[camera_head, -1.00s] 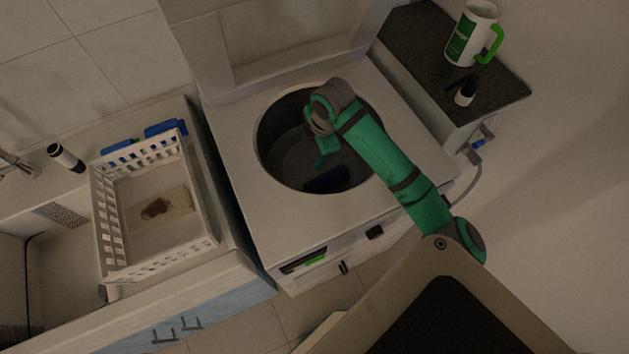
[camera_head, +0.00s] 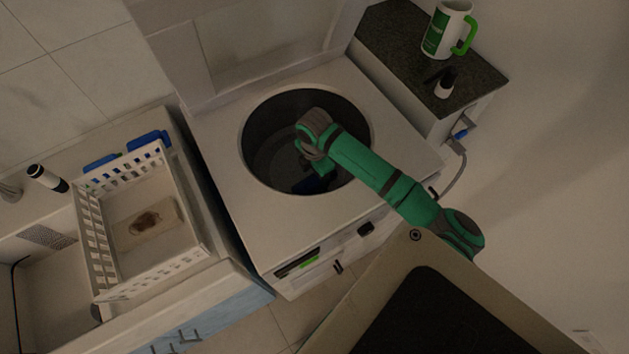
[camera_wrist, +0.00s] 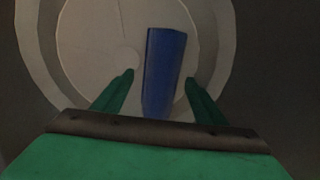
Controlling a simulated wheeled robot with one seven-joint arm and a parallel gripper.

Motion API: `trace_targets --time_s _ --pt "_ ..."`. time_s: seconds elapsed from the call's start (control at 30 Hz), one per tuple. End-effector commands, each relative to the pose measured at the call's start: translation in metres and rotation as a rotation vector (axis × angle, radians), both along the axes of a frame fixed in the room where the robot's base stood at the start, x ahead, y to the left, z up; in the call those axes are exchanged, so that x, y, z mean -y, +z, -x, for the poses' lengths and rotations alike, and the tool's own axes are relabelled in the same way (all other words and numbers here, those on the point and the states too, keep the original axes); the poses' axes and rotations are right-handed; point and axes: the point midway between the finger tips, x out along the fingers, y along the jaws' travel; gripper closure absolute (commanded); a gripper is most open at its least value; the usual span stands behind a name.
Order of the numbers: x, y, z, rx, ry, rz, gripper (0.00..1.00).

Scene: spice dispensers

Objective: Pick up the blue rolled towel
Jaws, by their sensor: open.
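The blue rolled towel (camera_wrist: 164,70) lies inside the washing machine drum in the wrist view, its length running away from my gripper. In the head view only a dark blue part of the towel (camera_head: 312,184) shows low in the drum, partly behind my arm. My gripper (camera_wrist: 159,82) is open, with one green finger on each side of the towel's near end. Gaps show between the fingers and the towel, and nothing is held. I cannot tell how far above the towel the fingertips are. In the head view my gripper (camera_head: 312,172) is down inside the drum opening.
The top-loading washer (camera_head: 215,130) has a round opening whose rim surrounds my arm. A white basket (camera_head: 188,262) stands on the sink counter at left, holding a brown-stained item (camera_head: 150,222). A mug (camera_head: 440,32) and small bottle (camera_head: 445,85) stand on the dark counter at right.

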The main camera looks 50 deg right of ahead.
Motion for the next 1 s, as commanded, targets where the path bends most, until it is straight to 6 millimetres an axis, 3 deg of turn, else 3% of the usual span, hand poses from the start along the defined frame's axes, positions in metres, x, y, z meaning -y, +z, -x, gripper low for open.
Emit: trace_targets --time_s 0.2,0.47,0.6,0.67,1.0 --pt "0.0 -0.022 0.0 0.0 0.0 -0.001 0.34" --pt "0.0 -0.024 0.0 0.001 0.0 -0.001 0.34" --pt "0.0 -0.023 0.0 0.001 0.0 -0.001 0.68" --pt "0.0 -0.023 0.0 0.001 0.0 -0.001 0.79" --pt "0.0 -0.021 -0.001 0.001 -0.001 0.0 0.8"
